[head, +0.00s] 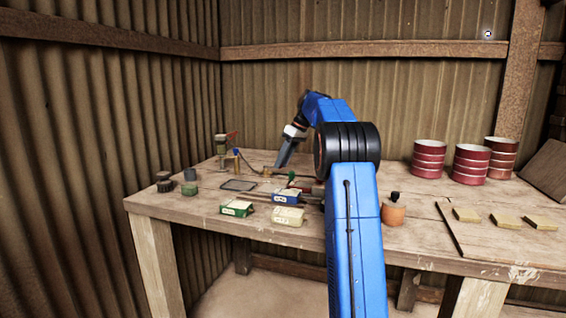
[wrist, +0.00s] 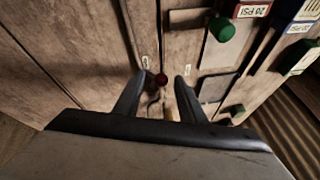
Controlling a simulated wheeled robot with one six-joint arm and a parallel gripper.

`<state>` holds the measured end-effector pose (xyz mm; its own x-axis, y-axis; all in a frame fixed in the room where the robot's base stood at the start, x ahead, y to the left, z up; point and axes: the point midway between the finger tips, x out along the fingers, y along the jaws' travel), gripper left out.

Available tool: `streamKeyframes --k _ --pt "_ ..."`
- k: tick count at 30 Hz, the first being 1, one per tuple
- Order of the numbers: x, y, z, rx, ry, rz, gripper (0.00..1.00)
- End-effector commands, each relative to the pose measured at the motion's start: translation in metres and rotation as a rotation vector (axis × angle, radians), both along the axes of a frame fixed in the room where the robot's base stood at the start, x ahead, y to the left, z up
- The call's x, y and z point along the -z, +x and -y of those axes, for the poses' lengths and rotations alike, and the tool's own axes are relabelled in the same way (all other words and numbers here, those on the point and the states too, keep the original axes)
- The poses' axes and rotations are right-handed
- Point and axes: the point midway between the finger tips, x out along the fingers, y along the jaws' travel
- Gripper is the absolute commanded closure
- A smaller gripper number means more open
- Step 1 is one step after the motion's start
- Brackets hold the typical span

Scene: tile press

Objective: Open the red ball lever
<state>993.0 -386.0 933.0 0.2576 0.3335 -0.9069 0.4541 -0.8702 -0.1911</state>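In the wrist view a small dark red ball (wrist: 161,79) shows between and just beyond my fingertips, with a pale brass-coloured part (wrist: 167,108) nearer the gripper. My gripper (wrist: 158,88) is open, one finger on each side of the ball, and the ball looks free of both. In the head view my gripper (head: 279,166) points down at the back left of the workbench, beside a small brass fitting (head: 266,172). I cannot make out the red ball there; the gripper may hide it.
A green knob (wrist: 222,30) stands near the gripper. Small boxes, such as a green one (head: 236,208) and a blue one (head: 287,196), lie in front. A post with a blue ball (head: 237,152) stands left. Red tins (head: 429,158) and an orange bottle (head: 393,211) stand right.

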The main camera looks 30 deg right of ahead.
Motion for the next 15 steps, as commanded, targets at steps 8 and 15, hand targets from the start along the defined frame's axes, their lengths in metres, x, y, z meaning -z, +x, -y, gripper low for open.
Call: streamKeyframes --k 8,15 --pt "-0.002 0.0 0.0 0.0 0.0 0.0 0.63" --pt "-0.027 -0.007 0.01 0.001 -0.001 0.002 0.63"
